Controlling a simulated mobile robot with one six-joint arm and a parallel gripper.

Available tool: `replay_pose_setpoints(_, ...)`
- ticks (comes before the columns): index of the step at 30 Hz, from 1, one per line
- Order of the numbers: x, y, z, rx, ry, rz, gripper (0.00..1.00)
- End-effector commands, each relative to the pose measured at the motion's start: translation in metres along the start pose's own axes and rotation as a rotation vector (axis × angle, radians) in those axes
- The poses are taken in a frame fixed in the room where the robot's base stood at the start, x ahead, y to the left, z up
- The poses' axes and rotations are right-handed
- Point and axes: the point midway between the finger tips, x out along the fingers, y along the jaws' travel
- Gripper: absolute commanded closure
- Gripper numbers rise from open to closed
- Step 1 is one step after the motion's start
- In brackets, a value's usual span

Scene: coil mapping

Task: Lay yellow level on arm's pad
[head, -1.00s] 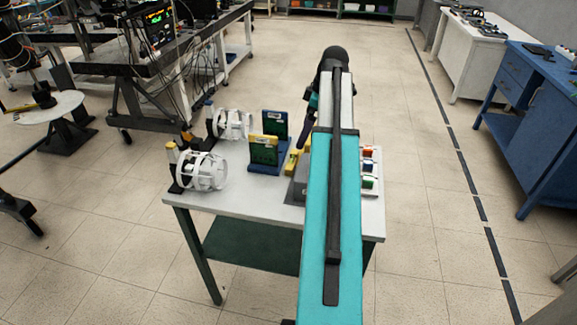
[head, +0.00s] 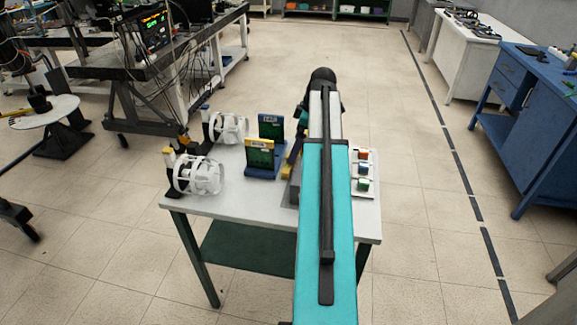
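A small yellow piece (head: 288,172), which may be the yellow level, shows at the left edge of my arm, beside a grey block (head: 294,192) on the white table. Most of it is hidden. My arm reaches over the table, and its dark wrist end (head: 303,118) bends down on the left. The dark lower end of my gripper (head: 294,153) is just above the yellow piece. Its fingers are too small and covered to tell whether they are open or touch it. I cannot make out the pad.
On the table (head: 240,204) stand two white ring cages (head: 200,176) (head: 229,128), and two boards in a blue holder (head: 262,170). A white tray with coloured blocks (head: 364,172) is right of my arm. The front left of the tabletop is bare. A blue bench (head: 530,125) stands far right.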

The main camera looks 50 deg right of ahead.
Motion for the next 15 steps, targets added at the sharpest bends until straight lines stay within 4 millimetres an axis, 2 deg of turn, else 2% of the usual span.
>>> replay_pose_setpoints(9, 0.030, 0.000, 0.001, 0.001, -0.001, -0.002, 0.00)
replay_pose_setpoints(15, 0.035, 0.000, 0.001, 0.001, 0.000, 0.001, 0.00)
